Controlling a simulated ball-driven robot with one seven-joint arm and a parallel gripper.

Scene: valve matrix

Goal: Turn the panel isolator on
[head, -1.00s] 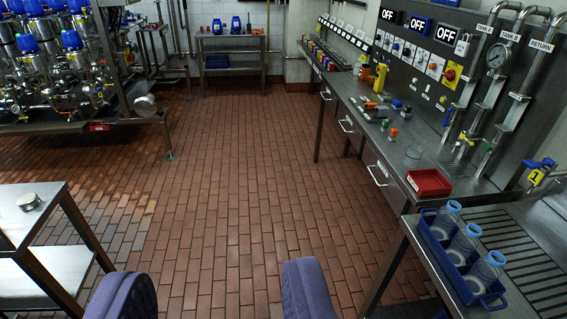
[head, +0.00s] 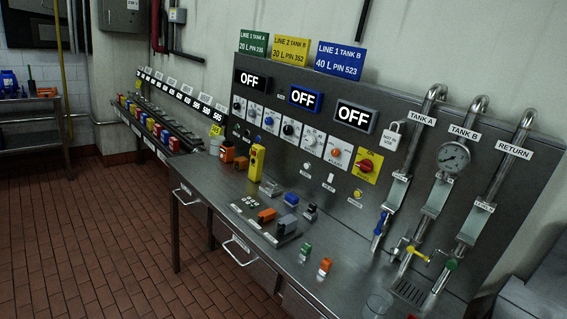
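The panel isolator (head: 366,165) is a red rotary knob on a yellow plate. It sits on the upright grey panel, right of a row of smaller knobs on white plates. Its handle looks tilted, but the marks around it are too small to read. Three black displays above the row read OFF: the left display (head: 252,80), the middle display (head: 304,98) with a blue frame, and the right display (head: 354,116). Nothing covers the isolator. My gripper is not in view.
A steel bench (head: 225,205) with drawers runs below the panel, holding a yellow pendant box (head: 257,163) and several small connectors. Pipes with a pressure gauge (head: 453,157) stand further right. The tiled floor (head: 110,235) at left is clear.

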